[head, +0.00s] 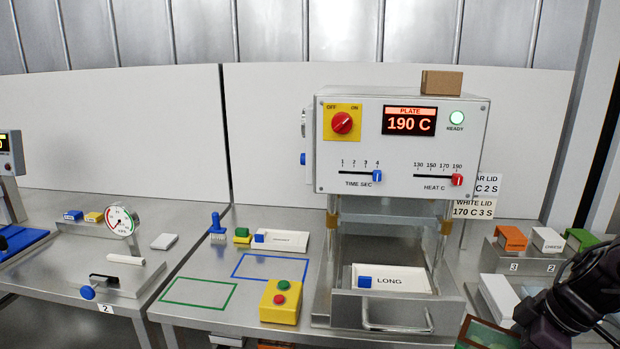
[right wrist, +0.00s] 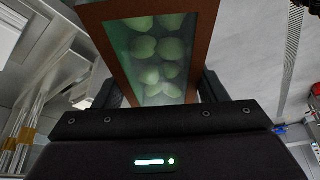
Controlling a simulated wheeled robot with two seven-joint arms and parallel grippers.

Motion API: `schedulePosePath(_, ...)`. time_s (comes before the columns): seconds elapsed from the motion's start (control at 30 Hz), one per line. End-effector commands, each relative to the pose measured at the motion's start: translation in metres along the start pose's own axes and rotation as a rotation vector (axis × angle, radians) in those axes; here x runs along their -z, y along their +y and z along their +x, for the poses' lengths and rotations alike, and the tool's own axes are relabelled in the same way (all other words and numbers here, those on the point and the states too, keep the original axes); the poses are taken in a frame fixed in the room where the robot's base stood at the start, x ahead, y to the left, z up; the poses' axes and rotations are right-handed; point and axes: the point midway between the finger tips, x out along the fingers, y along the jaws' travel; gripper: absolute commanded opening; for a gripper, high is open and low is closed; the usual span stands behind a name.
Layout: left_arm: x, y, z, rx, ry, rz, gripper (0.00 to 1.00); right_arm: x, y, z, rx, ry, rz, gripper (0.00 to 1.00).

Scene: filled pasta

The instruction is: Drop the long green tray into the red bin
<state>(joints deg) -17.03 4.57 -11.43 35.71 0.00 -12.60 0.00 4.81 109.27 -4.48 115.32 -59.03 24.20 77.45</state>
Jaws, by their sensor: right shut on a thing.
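The filled tray (right wrist: 152,58) has a brown-orange rim and several pale green pieces under a clear cover. My right gripper (right wrist: 162,92) is shut on it, with one finger at each side. In the head view the tray (head: 487,335) shows at the bottom edge, right of the machine's drawer, partly cut off. My right gripper (head: 530,322) reaches it there from the right. No red bin shows in either view. My left gripper is not in view.
A heated press (head: 400,145) reads 190 C. Its drawer (head: 383,309) holds a white insert marked LONG (head: 408,282). A yellow button box (head: 283,301) stands to its left. Orange, white and green blocks stand on a grey step (head: 520,260) at right.

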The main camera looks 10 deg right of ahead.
Motion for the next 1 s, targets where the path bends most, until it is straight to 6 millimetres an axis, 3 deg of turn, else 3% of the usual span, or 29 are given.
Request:
schedulePosePath(0.3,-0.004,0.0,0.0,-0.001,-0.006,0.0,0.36,0.0,-0.01,0.017,-0.017,0.007,0.048,0.36)
schedulePosePath(1.0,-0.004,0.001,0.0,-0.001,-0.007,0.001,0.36,0.006,-0.022,0.032,-0.033,0.005,0.066,0.36)
